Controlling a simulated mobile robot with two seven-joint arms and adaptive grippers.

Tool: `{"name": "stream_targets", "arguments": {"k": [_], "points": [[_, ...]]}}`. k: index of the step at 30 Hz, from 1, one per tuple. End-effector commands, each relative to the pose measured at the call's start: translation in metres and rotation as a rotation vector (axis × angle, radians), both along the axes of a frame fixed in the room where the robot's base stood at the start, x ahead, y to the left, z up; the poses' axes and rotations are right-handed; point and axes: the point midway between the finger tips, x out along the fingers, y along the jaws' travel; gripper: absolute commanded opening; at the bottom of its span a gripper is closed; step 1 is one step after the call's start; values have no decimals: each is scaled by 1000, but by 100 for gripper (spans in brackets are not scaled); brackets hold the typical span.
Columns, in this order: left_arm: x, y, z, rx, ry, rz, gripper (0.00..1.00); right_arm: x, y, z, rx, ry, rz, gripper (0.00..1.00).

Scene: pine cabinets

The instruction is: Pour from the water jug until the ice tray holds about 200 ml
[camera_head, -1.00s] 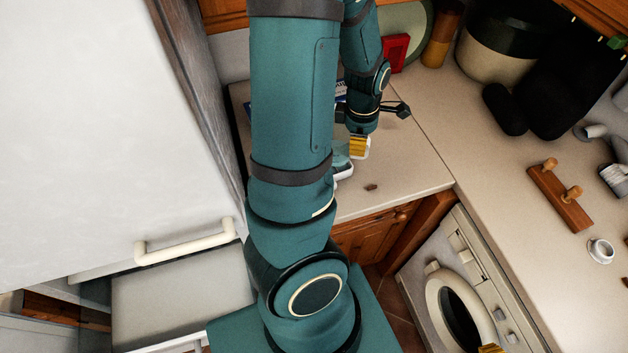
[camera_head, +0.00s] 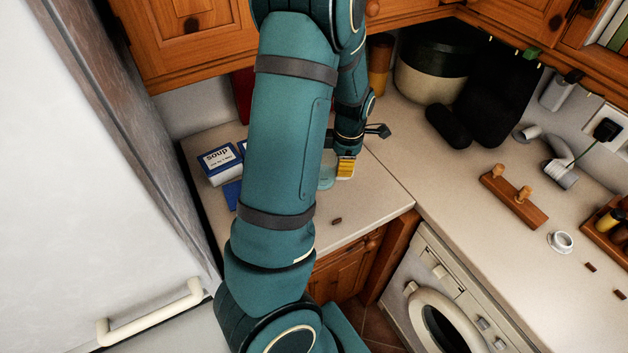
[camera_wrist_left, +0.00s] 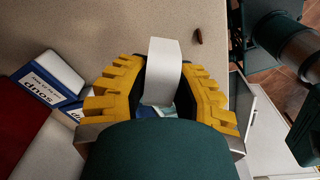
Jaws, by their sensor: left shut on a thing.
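My left gripper (camera_head: 346,167) has yellow fingertips and is mostly hidden behind my arm, over the back-left counter. In the left wrist view the yellow fingers (camera_wrist_left: 163,88) are shut on the white handle of the water jug (camera_wrist_left: 165,62). In the head view a pale translucent piece of the jug (camera_head: 326,173) shows beside the fingertips; the arm hides the rest. I cannot tell its tilt or water level. I cannot make out the ice tray in either view. My right gripper is not in view.
Blue-and-white soup boxes (camera_head: 220,163) stand left of my arm on the counter (camera_head: 375,195). A small brown piece (camera_head: 336,221) lies near its front edge. A large pot (camera_head: 435,65) and dark objects stand at the back. A wooden peg rack (camera_head: 513,196) lies on the right counter.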

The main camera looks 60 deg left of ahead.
Motion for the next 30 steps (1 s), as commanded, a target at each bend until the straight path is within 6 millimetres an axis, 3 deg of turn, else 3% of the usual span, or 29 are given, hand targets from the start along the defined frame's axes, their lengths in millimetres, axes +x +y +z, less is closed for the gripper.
{"name": "stream_targets", "arguments": {"k": [1, 3, 6, 10, 17, 30], "points": [[21, -3, -4, 3, 2, -6, 0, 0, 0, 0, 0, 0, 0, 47], [46, -9, -9, 0, -1, -6, 0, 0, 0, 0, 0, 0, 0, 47], [75, -18, -15, -8, -5, -8, 0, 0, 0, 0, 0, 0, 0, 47], [99, -29, -21, -20, -11, -10, 0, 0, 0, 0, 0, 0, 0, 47], [111, -35, -30, -27, -14, -10, 0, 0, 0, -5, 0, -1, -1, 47], [110, -35, -78, -27, -14, -10, 0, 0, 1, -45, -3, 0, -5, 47]]}}
